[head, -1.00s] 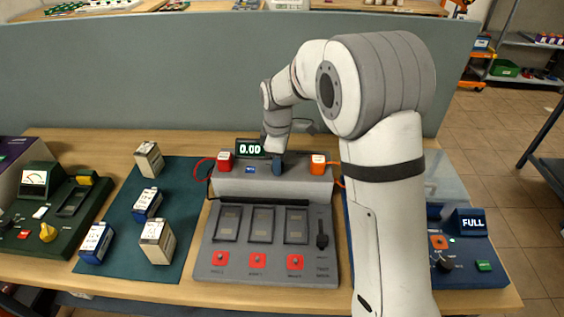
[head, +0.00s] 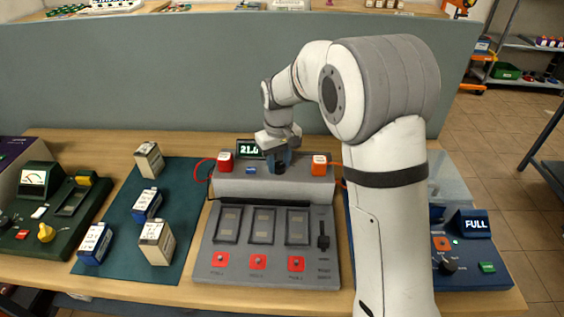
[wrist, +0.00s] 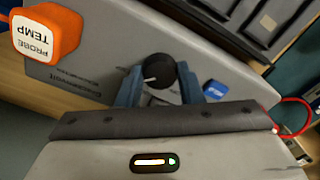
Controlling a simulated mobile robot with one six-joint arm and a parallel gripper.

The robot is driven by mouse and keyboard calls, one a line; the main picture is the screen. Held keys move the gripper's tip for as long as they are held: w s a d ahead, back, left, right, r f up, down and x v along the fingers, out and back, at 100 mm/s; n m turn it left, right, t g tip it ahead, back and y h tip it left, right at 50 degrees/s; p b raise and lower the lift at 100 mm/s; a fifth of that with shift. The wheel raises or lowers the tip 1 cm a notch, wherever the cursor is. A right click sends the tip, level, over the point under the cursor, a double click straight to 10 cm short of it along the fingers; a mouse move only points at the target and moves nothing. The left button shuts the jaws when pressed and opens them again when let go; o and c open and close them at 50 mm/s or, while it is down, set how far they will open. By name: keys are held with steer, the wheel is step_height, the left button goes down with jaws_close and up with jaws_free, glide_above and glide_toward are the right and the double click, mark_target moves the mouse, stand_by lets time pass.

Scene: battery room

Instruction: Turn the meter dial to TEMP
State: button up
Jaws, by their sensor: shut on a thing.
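The meter dial (wrist: 158,72) is a round black knob with a white pointer mark, on the grey meter housing (head: 235,188). In the wrist view the pointer points to the left and slightly down, on the side of the orange TEMP PROBE block (wrist: 45,32). My gripper (wrist: 160,84) has its two blue fingers on either side of the dial, shut on it. In the head view my gripper (head: 278,161) is at the top of the housing. The meter display (head: 249,149) reads about 21, its last part hidden by my gripper. The dial's printed position labels are not readable.
A red block (head: 225,161) stands left of my gripper and the orange block (head: 319,165) right of it, both with cables. The bench panel (head: 150,85) rises close behind. Battery boxes stand on a green mat (head: 190,215) at left.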

mark_target(278, 165)
steer(key=shift+m, duration=0.7)
steer(key=o, duration=1)
steer(key=shift+c, duration=0.2)
steer(key=shift+r+b, duration=0.3)
steer(key=shift+r, duration=3.65)
